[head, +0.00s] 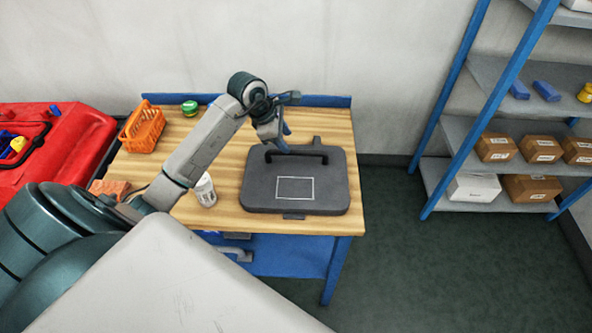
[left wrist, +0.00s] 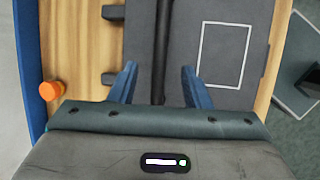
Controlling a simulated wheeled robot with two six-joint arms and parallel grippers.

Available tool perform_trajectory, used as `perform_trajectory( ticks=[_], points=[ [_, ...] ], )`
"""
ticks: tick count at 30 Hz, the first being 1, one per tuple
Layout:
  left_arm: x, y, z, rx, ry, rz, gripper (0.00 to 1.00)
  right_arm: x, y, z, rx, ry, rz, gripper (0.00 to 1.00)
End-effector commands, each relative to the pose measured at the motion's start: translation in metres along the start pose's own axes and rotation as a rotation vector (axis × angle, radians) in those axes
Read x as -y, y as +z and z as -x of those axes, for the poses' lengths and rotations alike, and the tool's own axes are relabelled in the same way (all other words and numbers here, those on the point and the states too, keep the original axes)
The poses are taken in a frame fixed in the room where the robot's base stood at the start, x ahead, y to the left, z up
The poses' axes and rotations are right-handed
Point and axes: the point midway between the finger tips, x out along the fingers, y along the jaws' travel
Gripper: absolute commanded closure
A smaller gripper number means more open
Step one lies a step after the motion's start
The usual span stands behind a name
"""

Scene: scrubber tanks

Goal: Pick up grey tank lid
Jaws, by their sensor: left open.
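The grey tank lid (head: 262,185) lies flat on the wooden bench, with a white rectangle outline on its top and a dark bar handle (head: 322,158) along its far part. My left gripper (head: 284,147) is over the left part of the handle, pointing down. In the left wrist view, its two blue fingers (left wrist: 159,84) are apart, with the dark handle (left wrist: 162,40) running between them. No contact shows; how far down the fingers reach is hard to tell. The lid (left wrist: 205,92) fills much of that view. My right gripper is not in view.
On the bench (head: 225,217) are a white can (head: 205,191) left of the lid, an orange basket (head: 143,127) and a green-topped item (head: 189,108). A blue rail (head: 325,101) edges the back. A red machine (head: 75,135) stands left; shelves with boxes (head: 497,147) stand right.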

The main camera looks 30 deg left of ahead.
Motion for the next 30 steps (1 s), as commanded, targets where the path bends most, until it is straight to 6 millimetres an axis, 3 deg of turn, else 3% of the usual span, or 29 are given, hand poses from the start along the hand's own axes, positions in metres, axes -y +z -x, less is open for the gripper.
perform_trajectory(
  ticks=[4, 13, 21, 30],
  points=[
    [0.001, 0.002, -0.022, 0.004, -0.004, 0.004, 0.57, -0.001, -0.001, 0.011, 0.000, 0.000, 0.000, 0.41],
    [0.001, 0.004, -0.044, 0.005, -0.004, 0.004, 0.57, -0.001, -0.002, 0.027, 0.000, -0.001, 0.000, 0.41],
    [0.001, 0.005, -0.079, 0.005, -0.003, 0.003, 0.57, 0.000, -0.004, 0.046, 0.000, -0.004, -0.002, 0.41],
    [0.001, 0.004, -0.086, 0.004, 0.000, 0.000, 0.57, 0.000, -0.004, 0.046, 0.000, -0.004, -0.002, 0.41]
  ],
)
